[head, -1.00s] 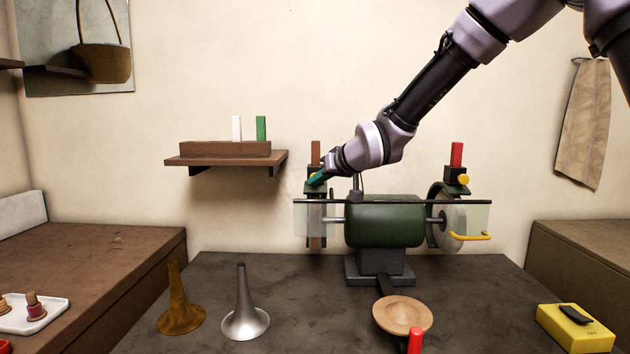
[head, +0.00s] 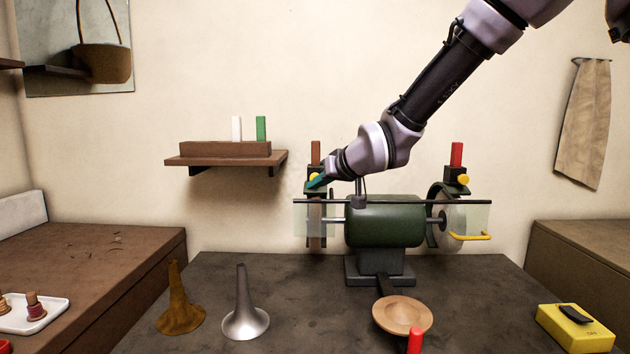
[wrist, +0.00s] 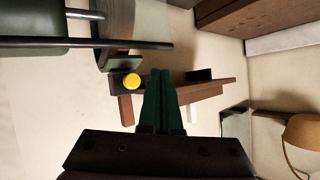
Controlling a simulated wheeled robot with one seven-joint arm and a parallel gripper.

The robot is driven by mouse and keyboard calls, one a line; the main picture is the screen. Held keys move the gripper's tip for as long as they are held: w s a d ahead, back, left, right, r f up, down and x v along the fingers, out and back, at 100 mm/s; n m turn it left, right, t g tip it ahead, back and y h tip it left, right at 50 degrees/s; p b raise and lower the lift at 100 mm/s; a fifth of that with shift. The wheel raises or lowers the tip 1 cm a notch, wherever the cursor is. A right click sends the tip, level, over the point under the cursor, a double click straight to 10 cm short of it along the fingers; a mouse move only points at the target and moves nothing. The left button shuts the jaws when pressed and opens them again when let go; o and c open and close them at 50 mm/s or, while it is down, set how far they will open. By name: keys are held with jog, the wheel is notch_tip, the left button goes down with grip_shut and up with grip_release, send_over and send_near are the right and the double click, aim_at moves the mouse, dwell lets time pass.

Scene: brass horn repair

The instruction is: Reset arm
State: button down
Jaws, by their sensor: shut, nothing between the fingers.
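My gripper (head: 314,183) has teal-green fingers and is at the left end of the green bench grinder (head: 385,222), level with the top of its left wheel (head: 315,222). In the wrist view the gripper (wrist: 160,75) has its fingers pressed together with nothing between them. The knob also shows left of the fingers in the wrist view (wrist: 131,81). I cannot tell whether the fingers touch the block.
A brown horn bell (head: 180,310) and a silver one (head: 245,315) stand on the dark bench (head: 290,280). A wooden dish (head: 403,315) and a yellow switch box (head: 574,329) are at the right. A wall shelf (head: 225,160) is left of my gripper.

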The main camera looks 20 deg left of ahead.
jog(key=d+r+m+t+h, duration=0.1)
jog(key=d+r+m+h, duration=0.25)
jog(key=d, duration=0.95)
jog(key=d+r+m+h, duration=0.2)
jog(key=d+r, duration=0.2)
jog(key=d, duration=0.9)
jog(key=s+d+m+g+h, duration=0.1)
jog(key=s+d+m, duration=0.5)
jog(key=s+d, duration=1)
jog(key=d+r+h, duration=0.1)
jog(key=d, duration=0.1)
jog(key=shift+s+d+g, duration=0.3)
jog(key=shift+s+d, duration=0.1)
